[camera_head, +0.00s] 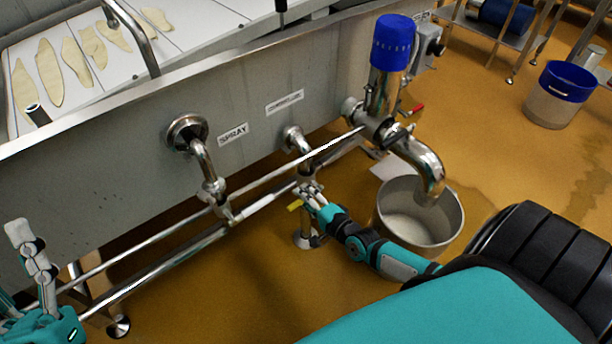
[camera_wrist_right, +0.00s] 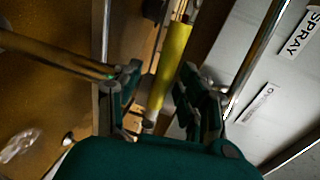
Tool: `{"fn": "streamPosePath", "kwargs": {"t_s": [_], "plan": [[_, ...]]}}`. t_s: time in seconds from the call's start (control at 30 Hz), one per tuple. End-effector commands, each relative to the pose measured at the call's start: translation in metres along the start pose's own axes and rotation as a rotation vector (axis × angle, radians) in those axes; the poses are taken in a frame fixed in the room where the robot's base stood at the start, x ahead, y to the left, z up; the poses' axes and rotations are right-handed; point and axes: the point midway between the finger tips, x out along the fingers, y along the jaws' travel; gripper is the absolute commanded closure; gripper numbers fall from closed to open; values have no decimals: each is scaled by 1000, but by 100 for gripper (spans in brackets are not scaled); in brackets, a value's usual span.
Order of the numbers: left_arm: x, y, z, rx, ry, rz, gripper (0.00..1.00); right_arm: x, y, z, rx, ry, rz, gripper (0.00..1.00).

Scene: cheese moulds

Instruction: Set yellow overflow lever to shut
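The yellow overflow lever (camera_head: 294,206) shows as a small yellow end beside my right gripper (camera_head: 311,190) in the head view, on the pipework under the label to the right of SPRAY. In the right wrist view the yellow lever (camera_wrist_right: 174,60) runs lengthwise between the two fingers of my right gripper (camera_wrist_right: 159,78). Those fingers are open, with gaps beside the lever; contact is not clear. My left gripper (camera_head: 28,245) is at the far left, away from the lever, and its opening is hard to judge.
A steel vat wall (camera_head: 90,170) stands behind the pipes. Long horizontal pipes (camera_head: 170,262) run close to both grippers. A steel bucket (camera_head: 418,238) stands right of my right gripper under a bent outlet pipe (camera_head: 428,165). A red-handled valve (camera_head: 415,109) sits above it.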

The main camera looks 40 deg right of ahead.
Motion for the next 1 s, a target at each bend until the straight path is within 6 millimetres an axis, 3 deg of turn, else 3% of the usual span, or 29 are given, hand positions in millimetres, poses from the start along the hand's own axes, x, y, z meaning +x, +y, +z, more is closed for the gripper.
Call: {"fn": "streamPosePath", "kwargs": {"t_s": [0.27,0.7,1.0], "plan": [[0,0,0,1,-1,0,60,-10,0,0,0,-1,-1,60],[0,0,0,0,0,0,60,-98,1,0,-1,0,2,60],[0,0,0,0,0,0,60,-121,0,-1,0,2,-1,60]]}}
